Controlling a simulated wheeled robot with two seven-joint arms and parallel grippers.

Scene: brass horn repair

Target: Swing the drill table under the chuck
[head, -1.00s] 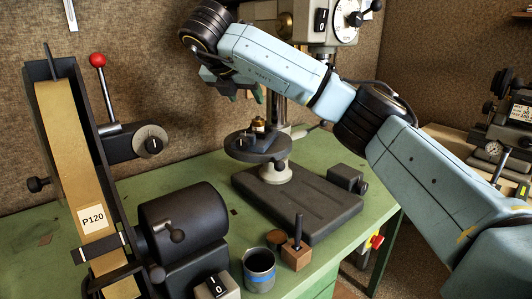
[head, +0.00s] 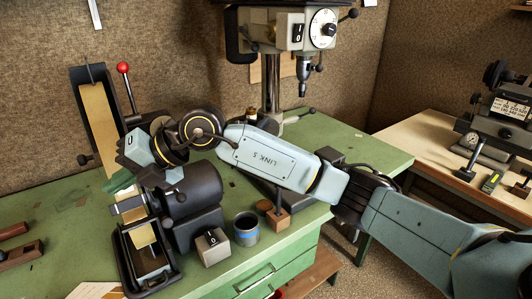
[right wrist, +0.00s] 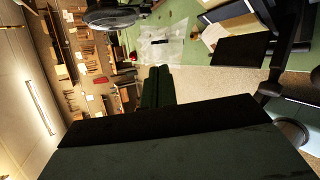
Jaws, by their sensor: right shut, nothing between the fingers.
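The drill press stands at the back of the green bench, with its grey head (head: 288,32) and its chuck (head: 303,88) hanging in front of the column (head: 271,80). The drill table is hidden behind my right arm; a small brass piece (head: 251,113) shows just above the arm link. A handle (head: 300,117) shows right of the column foot. My right gripper (head: 118,184) is far left of the drill, in front of the belt sander. Its dark green fingers (right wrist: 158,72) are shut and empty in the right wrist view. My left gripper is not in view.
The belt sander (head: 101,115) with its red-knobbed lever (head: 123,68) stands on the left, close to my right gripper. A grey cup (head: 246,230), a wooden block with a pin (head: 278,216) and a switch box (head: 212,246) stand near the bench's front edge.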

